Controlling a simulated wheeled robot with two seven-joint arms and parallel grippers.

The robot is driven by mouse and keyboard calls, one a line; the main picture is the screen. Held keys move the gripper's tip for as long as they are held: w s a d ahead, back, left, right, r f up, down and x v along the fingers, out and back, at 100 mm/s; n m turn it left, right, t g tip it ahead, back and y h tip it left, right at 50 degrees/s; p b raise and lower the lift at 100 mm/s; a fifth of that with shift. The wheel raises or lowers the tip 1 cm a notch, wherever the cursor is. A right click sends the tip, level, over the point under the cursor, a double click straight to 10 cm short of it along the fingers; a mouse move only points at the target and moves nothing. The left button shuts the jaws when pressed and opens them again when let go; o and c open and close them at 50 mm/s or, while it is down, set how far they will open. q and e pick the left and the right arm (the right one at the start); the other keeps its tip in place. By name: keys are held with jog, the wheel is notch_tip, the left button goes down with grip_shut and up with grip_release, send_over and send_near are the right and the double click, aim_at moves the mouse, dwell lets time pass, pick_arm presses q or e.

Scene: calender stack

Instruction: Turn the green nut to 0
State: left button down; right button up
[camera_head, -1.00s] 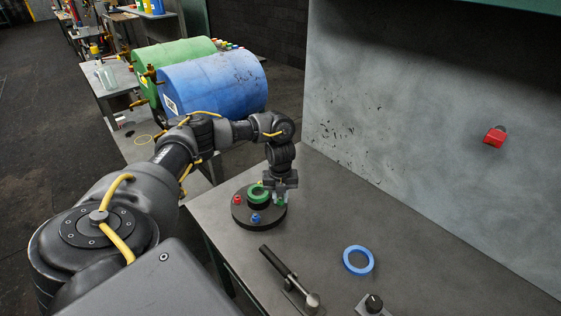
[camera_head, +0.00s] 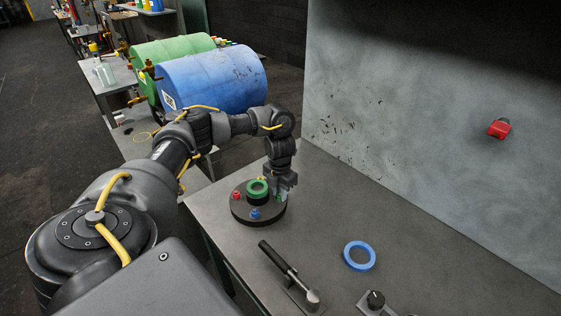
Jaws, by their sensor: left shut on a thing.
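A round dark base (camera_head: 239,213) stands on the grey table. It carries a red nut (camera_head: 236,195), a blue nut (camera_head: 255,214), a small yellow part (camera_head: 261,178) and a larger green ring (camera_head: 250,187) on a dark central post. My left gripper (camera_head: 283,191) points down at the right side of the base. It is shut on the small green nut (camera_head: 281,196), which is mostly hidden by the fingers. No number or mark on the nut is readable. My right gripper is not in view.
A blue ring (camera_head: 347,258) lies on the table (camera_head: 330,215). A black-handled lever (camera_head: 278,260) and a black knob (camera_head: 375,299) stand near the front. A grey wall panel with a red switch (camera_head: 498,129) rises behind. Blue (camera_head: 215,83) and green (camera_head: 170,50) barrels lie beyond the arm.

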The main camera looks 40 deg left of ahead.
aim_at(279, 195)
pick_arm(q)
jog(key=shift+s+m, duration=0.1)
jog(key=shift+m, duration=0.4)
jog(key=c, duration=1.2)
grip_release()
jog(key=shift+c, duration=0.2)
jog(key=shift+r, duration=0.2)
notch_tip(279, 195, up, 10)
jog(key=p, duration=0.1)
jog(key=shift+r+p, duration=0.2)
jog(key=shift+p, duration=0.2)
